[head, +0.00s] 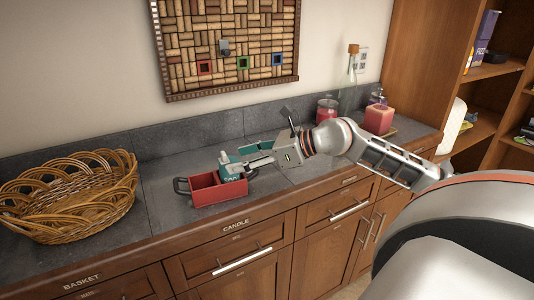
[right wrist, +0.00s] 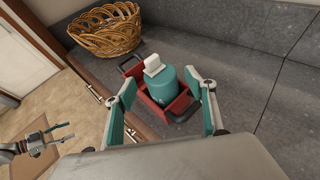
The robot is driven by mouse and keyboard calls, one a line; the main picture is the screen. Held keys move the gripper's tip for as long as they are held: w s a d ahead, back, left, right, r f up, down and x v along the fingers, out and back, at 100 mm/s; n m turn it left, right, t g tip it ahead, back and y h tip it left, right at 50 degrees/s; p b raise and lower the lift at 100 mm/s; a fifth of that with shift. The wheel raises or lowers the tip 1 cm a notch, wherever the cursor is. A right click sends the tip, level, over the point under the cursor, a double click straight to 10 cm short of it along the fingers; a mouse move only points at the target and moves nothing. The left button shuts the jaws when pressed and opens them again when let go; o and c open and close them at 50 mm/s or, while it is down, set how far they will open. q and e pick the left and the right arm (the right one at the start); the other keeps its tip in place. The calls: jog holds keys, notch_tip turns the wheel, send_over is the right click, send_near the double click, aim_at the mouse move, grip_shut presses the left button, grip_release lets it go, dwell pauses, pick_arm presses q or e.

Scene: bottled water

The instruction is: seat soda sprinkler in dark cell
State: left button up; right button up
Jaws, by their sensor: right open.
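A red caddy (head: 218,193) with dark handles stands on the grey counter. In the right wrist view the red caddy (right wrist: 155,107) surrounds the lower part of a teal bottle (right wrist: 170,80) with a white top, the likely soda sprinkler. I cannot tell how deep it sits or in which cell. My right gripper (head: 245,160) is above the caddy's right end. In the right wrist view my right gripper (right wrist: 162,93) is open, its fingers on either side of the bottle, apart from it. My left gripper (right wrist: 68,131) shows small over the floor, its fingers apart.
A wicker basket (head: 75,208) stands on the counter left of the caddy. A red candle (head: 378,119), a jar (head: 327,110) and a clear corked bottle (head: 351,75) stand at the right. The counter's front edge runs close to the caddy.

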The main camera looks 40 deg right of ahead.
jog(key=v, duration=0.7)
jog(key=shift+s+d, duration=0.15)
jog(key=shift+s, duration=0.15)
jog(key=shift+s+r, duration=0.1)
dwell(0.4)
